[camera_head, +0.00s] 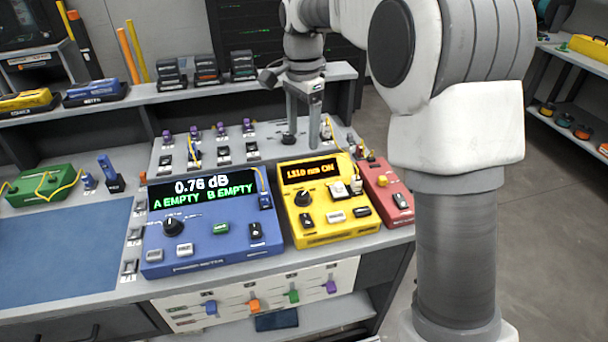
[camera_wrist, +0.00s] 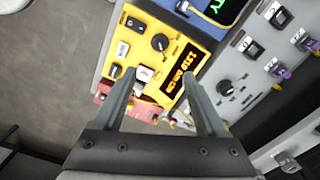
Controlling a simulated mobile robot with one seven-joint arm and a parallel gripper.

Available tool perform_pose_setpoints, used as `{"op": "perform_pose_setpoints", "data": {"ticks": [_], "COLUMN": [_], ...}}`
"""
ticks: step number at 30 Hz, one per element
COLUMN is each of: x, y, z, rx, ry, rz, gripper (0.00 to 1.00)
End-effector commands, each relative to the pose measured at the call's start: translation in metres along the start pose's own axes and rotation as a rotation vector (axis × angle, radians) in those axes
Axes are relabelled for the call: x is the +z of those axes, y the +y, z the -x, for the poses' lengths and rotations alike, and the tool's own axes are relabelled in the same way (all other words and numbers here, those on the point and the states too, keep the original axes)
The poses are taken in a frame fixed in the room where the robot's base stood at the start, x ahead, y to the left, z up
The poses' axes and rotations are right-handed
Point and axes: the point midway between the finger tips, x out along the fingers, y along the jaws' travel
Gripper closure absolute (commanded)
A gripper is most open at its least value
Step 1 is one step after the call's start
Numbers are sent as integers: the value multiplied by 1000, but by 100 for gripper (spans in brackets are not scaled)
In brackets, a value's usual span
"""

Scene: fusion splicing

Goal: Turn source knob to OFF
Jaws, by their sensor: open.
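The yellow source box (camera_head: 330,222) stands on the bench, with a display reading "1310 nm ON". Its round black knob (camera_head: 303,198) is on the left of its face, below the display. My gripper (camera_head: 302,136) hangs with fingers down above the back of the bench, behind the source box. In the wrist view my gripper (camera_wrist: 158,74) is open and empty. It is apart from the knob.
A blue power meter (camera_head: 210,242) reading "0.76 dB" stands left of the source, and a red box (camera_head: 386,205) stands right. A grey panel (camera_head: 230,160) with another black knob (camera_wrist: 225,87) lies behind. Yellow cables run near the source.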

Motion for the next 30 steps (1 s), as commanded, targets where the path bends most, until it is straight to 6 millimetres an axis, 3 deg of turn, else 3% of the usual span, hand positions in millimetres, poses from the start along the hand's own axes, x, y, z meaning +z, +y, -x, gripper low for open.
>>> {"op": "perform_pose_setpoints", "data": {"ticks": [5,22,30], "x": [0,0,0], "y": [0,1,0], "z": [-18,-138,-170], "rx": [5,5,3], "ry": [-2,-2,0], "rz": [-4,-3,-2], "gripper": [26,26,26]}}
